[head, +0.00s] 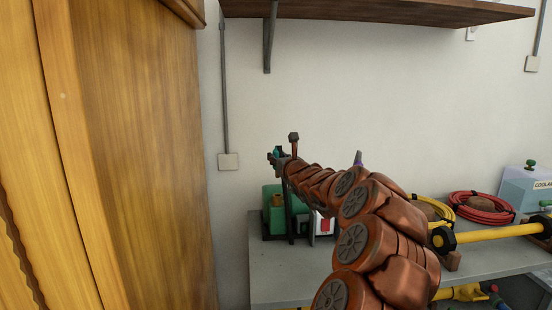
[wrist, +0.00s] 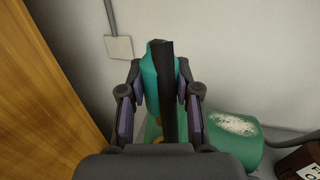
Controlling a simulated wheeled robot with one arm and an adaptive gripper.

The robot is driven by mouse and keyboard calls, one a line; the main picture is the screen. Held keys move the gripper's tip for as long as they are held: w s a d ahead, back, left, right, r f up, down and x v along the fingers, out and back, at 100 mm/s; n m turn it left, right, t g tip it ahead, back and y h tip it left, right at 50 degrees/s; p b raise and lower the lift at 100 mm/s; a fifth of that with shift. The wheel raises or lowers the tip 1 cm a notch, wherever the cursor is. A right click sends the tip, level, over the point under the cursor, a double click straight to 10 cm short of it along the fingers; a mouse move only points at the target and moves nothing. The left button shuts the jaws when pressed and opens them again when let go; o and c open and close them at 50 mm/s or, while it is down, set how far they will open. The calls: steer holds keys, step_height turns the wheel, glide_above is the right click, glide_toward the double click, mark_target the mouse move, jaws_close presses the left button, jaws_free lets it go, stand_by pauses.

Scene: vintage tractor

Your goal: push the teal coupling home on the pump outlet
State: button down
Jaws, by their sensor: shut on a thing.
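The teal coupling (wrist: 153,68) is between the fingers of my gripper (wrist: 160,75) in the wrist view, with a black hose-like strip (wrist: 168,88) running along it. My gripper is shut on the coupling. In the head view, a little teal of the coupling (head: 277,151) shows at my gripper (head: 275,156), above the green pump (head: 271,225) on the bench. The green body (wrist: 238,138) also shows at lower right in the wrist view. My gripper hides the area under the coupling.
A wooden cabinet (head: 130,150) stands close on the left. A grey bench (head: 290,285) runs right, with a yellow hose coil (head: 430,206), a red hose coil (head: 482,208) and a coolant container (head: 525,187). A shelf (head: 380,12) is above. The wall carries a socket box (head: 228,161).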

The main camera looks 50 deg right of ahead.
steer(key=shift+a+f+b, duration=0.1)
steer(key=shift+b, duration=0.3)
steer(key=shift+s+f+b, duration=0.1)
steer(key=shift+f+b, duration=0.2)
steer(key=shift+b, duration=0.05)
step_height(320, 180, down, 4)
steer(key=b, duration=0.5)
steer(key=shift+f, duration=0.1)
steer(key=shift+f+b, duration=1.8)
steer(key=shift+b, duration=0.15)
steer(key=c, duration=0.7)
jaws_free()
steer(key=shift+c, duration=0.2)
steer(key=shift+v, duration=0.85)
steer(key=v, duration=1)
